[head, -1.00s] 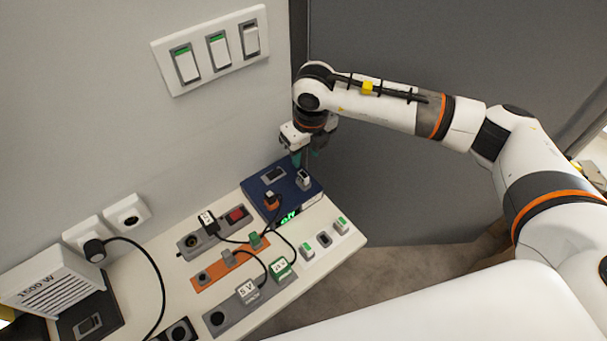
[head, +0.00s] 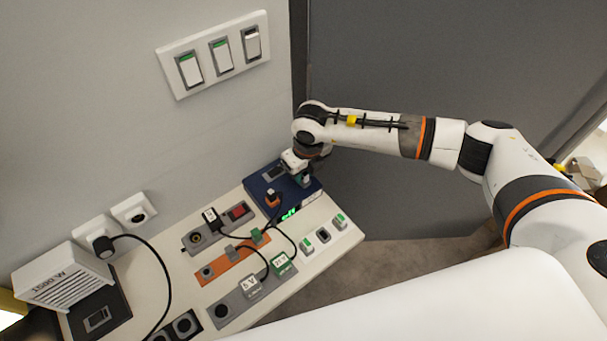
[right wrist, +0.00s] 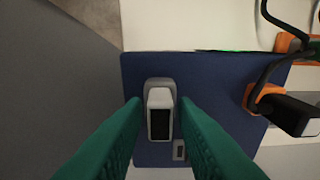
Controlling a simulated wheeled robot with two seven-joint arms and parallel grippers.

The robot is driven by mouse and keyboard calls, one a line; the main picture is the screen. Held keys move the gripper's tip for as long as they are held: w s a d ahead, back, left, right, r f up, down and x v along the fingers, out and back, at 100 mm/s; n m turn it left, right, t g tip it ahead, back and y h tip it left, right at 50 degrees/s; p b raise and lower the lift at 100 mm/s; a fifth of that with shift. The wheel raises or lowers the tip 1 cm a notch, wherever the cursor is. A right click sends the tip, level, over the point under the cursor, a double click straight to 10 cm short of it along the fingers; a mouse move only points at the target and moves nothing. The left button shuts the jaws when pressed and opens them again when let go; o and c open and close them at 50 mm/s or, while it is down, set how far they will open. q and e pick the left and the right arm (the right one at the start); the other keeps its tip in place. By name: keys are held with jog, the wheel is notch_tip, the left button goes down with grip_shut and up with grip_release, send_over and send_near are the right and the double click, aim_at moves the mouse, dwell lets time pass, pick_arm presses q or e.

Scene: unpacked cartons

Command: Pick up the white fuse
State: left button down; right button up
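The white fuse (right wrist: 160,97), a small white block with a black face, stands in a grey socket on the blue box (right wrist: 215,75) in the right wrist view. My right gripper (right wrist: 160,122) has its two green fingers on either side of the fuse, with a narrow gap visible on each side. In the head view my right gripper (head: 304,180) is low over the blue box (head: 262,191) and largely hides the fuse. My left gripper is not in view.
An orange plug (head: 271,198) with a black cable sits close to the left on the blue box. Plug strips, green and white boxes and cables crowd the white table (head: 335,242). A wall with switches (head: 219,54) rises behind; a grey panel (head: 410,195) stands right.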

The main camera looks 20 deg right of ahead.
grip_shut()
jog(key=shift+r, duration=0.15)
jog(key=shift+w+r, duration=0.1)
jog(key=shift+r, duration=0.15)
notch_tip(320, 180, up, 9)
jog(key=b, duration=0.2)
jog(key=shift+f+b, duration=0.2)
jog(key=shift+b, duration=0.15)
jog(key=shift+r, duration=0.4)
